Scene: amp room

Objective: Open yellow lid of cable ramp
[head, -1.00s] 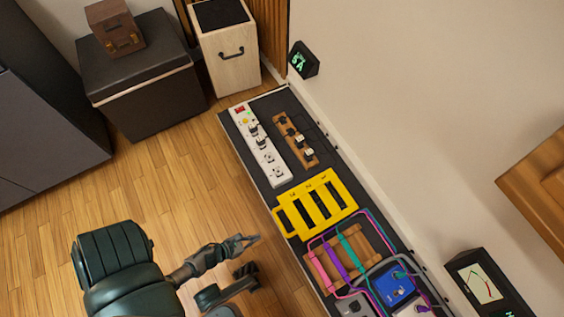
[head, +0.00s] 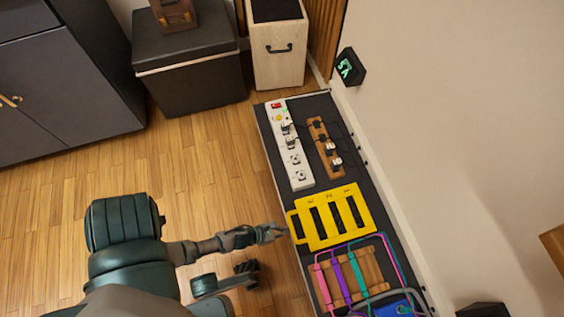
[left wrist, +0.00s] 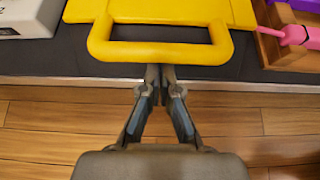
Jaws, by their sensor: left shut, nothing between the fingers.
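The yellow cable ramp lid (head: 334,216) lies flat on the dark board, with several dark slots and a loop handle on its left side. The lid's handle (left wrist: 160,52) fills the top middle of the left wrist view. My left gripper (head: 284,232) is at the board's left edge, just left of the handle. In the left wrist view its fingertips (left wrist: 160,70) are together at the handle's near bar, with nothing between them. I cannot tell whether they touch the bar.
A white power strip (head: 289,150) and a wooden block with plugs (head: 326,147) lie beyond the lid. Coloured cables cross a wooden rack (head: 352,280) on the near side. The wall is close on the right. The wooden floor (head: 200,140) on the left is clear.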

